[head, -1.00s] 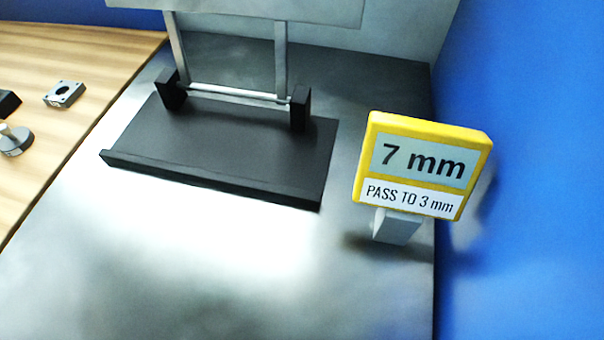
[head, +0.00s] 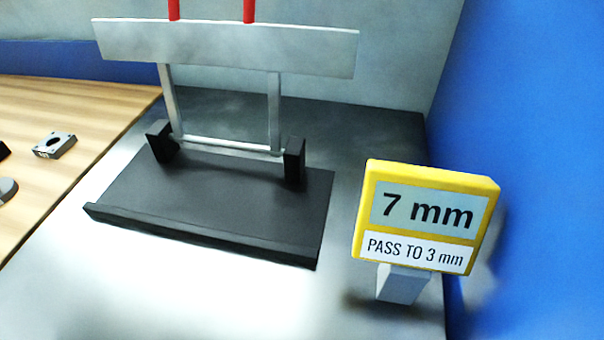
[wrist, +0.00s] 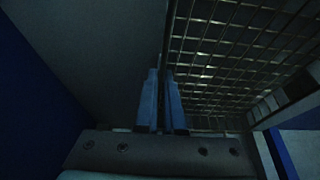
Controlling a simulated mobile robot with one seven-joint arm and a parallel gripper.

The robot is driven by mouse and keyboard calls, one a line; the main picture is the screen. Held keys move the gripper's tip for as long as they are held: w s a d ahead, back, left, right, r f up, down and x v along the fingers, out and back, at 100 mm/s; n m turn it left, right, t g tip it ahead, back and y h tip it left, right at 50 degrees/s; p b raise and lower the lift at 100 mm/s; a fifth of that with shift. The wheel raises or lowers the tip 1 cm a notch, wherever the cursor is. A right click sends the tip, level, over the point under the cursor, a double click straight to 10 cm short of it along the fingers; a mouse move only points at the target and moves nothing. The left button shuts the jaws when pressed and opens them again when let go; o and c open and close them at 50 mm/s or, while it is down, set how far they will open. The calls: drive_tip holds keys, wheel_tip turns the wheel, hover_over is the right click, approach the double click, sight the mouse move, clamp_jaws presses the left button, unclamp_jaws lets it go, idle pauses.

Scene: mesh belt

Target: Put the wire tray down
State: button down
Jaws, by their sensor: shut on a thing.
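In the wrist view, a wire mesh tray (wrist: 240,48) fills the upper right, with a thin edge running up between my fingers. My gripper (wrist: 162,98) is shut on that edge, its two blue-grey fingers close together on either side. The picture is dark, so the tray's far parts and what lies beneath it are hard to tell. The head view shows neither my gripper nor the tray.
In the head view, a black base (head: 215,200) with a front lip carries an upright metal frame and plate (head: 230,45). A yellow sign (head: 425,220) reading "7 mm, PASS TO 3 mm" stands right of it. Metal parts (head: 54,145) lie on the wooden surface (head: 70,110) at left.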

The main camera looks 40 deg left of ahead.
drive_tip(key=c, duration=1.5)
unclamp_jaws()
drive_tip(key=shift+f, duration=0.1)
drive_tip(key=o, duration=0.5)
drive_tip(key=shift+p+v, duration=1.45)
drive_tip(key=shift+v, duration=2.45)
